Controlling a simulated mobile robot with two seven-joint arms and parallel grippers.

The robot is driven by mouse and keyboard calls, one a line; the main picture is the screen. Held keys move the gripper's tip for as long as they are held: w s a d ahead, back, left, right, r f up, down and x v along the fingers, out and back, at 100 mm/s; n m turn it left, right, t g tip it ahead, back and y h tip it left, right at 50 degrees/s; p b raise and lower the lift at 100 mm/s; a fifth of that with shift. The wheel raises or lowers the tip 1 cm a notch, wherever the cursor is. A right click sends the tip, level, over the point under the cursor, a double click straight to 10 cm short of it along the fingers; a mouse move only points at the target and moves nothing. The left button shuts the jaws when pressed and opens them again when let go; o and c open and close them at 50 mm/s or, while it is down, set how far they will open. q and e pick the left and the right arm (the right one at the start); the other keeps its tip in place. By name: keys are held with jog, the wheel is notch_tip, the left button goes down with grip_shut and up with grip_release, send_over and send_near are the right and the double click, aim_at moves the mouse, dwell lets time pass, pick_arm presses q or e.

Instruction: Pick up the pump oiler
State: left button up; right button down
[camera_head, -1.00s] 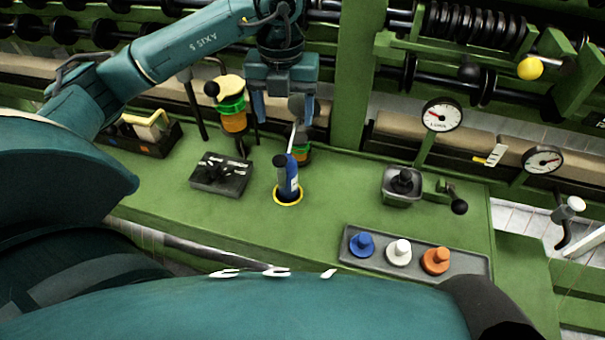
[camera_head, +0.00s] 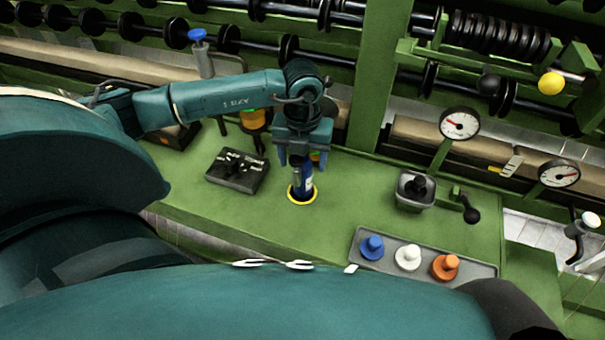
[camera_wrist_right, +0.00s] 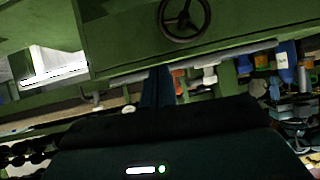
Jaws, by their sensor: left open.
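The oiler's top and spout are hidden by the gripper. I cannot tell whether the fingers touch it. In the right wrist view, dark blue fingers of my right gripper (camera_wrist_right: 158,88) show at the middle, but their opening is unclear.
A black switch box (camera_head: 237,171) stands left of the oiler. A grey tray (camera_head: 427,274) with blue, white and orange knobs lies front right. A grey lever box (camera_head: 414,192) and gauges (camera_head: 459,124) are to the right. A handwheel (camera_wrist_right: 184,17) shows in the right wrist view.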

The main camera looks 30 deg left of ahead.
pick_arm(q)
grip_shut()
dwell(0.8)
